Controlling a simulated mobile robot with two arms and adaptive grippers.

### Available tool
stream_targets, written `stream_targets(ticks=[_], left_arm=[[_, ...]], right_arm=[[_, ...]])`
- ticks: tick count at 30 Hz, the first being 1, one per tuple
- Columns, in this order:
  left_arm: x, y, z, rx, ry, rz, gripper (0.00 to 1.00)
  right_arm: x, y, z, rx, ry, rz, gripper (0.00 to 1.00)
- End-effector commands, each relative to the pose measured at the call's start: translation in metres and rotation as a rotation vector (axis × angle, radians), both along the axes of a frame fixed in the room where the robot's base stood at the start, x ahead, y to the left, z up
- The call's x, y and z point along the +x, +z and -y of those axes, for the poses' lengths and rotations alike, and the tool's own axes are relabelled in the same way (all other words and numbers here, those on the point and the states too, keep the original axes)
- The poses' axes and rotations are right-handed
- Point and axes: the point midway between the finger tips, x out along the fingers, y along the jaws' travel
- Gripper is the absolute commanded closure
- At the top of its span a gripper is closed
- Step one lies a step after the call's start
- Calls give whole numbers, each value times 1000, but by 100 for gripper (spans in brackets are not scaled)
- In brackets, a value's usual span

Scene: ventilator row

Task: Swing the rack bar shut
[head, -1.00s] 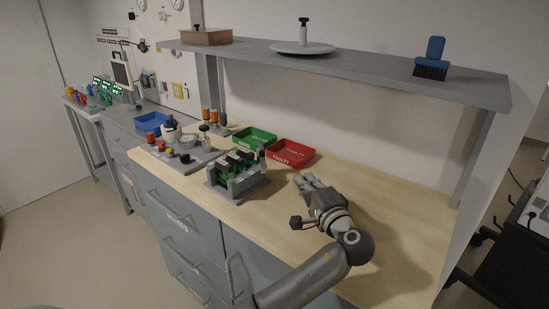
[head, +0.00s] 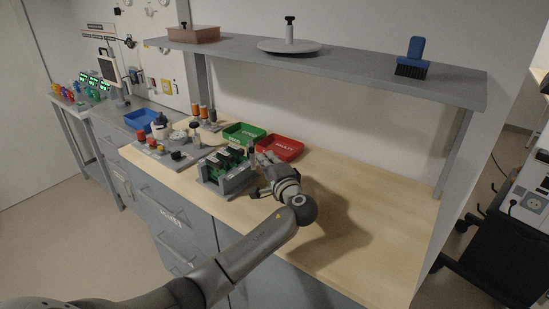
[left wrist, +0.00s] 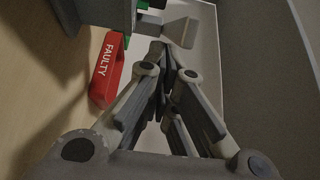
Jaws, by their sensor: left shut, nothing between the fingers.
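The grey rack (head: 238,184) with green boards (head: 212,170) stands on the wooden bench. In the left wrist view, part of its grey body (left wrist: 105,12) shows at the top. A pale grey piece (left wrist: 180,32) beyond the fingertips may be part of the rack bar; I cannot tell how far it is swung. My left gripper (head: 262,158) is shut and empty, close to the right side of the rack. It also shows in the left wrist view (left wrist: 165,60). Whether the fingertips touch the bar is unclear. My right gripper is not in view.
A red bin marked FAULTY (head: 290,152) lies just behind the left gripper, with a green bin (head: 245,129) beside it. A grey shelf (head: 350,66) runs above the bench. Small parts stand left of the rack. The bench's right part (head: 385,215) is clear.

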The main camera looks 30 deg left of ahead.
Motion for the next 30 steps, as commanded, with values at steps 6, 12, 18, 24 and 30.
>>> stream_targets(ticks=[6, 12, 18, 24, 30], left_arm=[[0, 0, 0, 0, 0, 0, 100], [-2, 0, -1, 0, -9, 0, 100], [-6, 0, -3, 1, -51, 1, 100], [-8, 0, -4, 0, -79, 0, 100], [-12, 1, -7, 1, -118, 0, 100]], right_arm=[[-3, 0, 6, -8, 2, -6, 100], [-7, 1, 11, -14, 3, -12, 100], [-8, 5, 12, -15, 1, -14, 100], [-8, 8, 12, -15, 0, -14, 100], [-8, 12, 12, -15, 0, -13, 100]])
